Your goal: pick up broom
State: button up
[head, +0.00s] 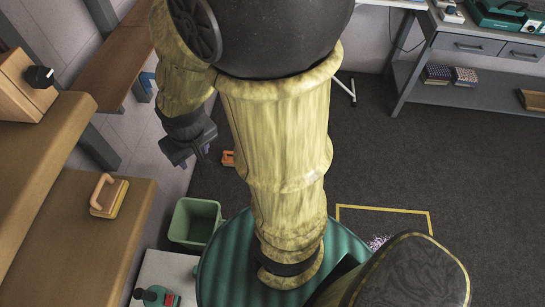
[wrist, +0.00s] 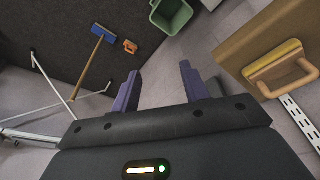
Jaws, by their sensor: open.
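The broom (wrist: 95,51) shows in the wrist view at the upper left. It has a blue head and a thin wooden handle, and lies on the dark floor near a small orange item (wrist: 130,47). In the head view I cannot make out the broom; my arm covers part of the floor. My gripper (wrist: 158,72) is open, with two purple fingers apart and nothing between them. In the head view my gripper (head: 192,158) hangs left of my arm, above the floor by the wall. It is apart from the broom.
A green bin (head: 194,222) stands on the floor below my gripper. A wooden-handled block (head: 109,196) sits on the brown step-like furniture (head: 80,240) at left. A grey workbench (head: 465,45) with drawers stands at back right. A yellow floor outline (head: 385,209) encloses scattered bits (head: 379,242).

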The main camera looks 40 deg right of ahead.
jog(key=w+d+f+m+t+b, duration=0.35)
jog(key=w+f+m+b, duration=0.3)
jog(key=f, duration=0.35)
jog(key=w+d+f+m+t+b, duration=0.2)
jog(key=w+d+f+m+b, duration=0.35)
jog(key=w+f+b, duration=0.4)
jog(key=w+d+f+m+t+b, duration=0.2)
jog(key=w+d+f+m+b, duration=0.35)
jog(key=f, duration=0.65)
jog(key=s+d+f+m+h+b, duration=0.1)
jog(key=d+f+m+h+b, duration=0.2)
jog(key=d+m, duration=0.6)
jog(key=s+d+f+m+t+h+b, duration=0.1)
jog(key=d+f+m+h+b, duration=0.3)
jog(key=d+m+b, duration=0.3)
jog(key=s+d+f+m+t+h+b, duration=0.1)
jog(key=d+f+m+h+b, duration=0.3)
jog(key=d+m, duration=0.7)
jog(key=shift+s+d+f+h+b, duration=0.15)
jog(key=shift+s+d+h+b, duration=0.1)
jog(key=shift+d+h+b, duration=0.55)
jog(key=shift+w+a+t, duration=0.1)
jog(key=shift+t, duration=0.15)
jog(key=b+x, duration=0.3)
jog(key=x, duration=0.9)
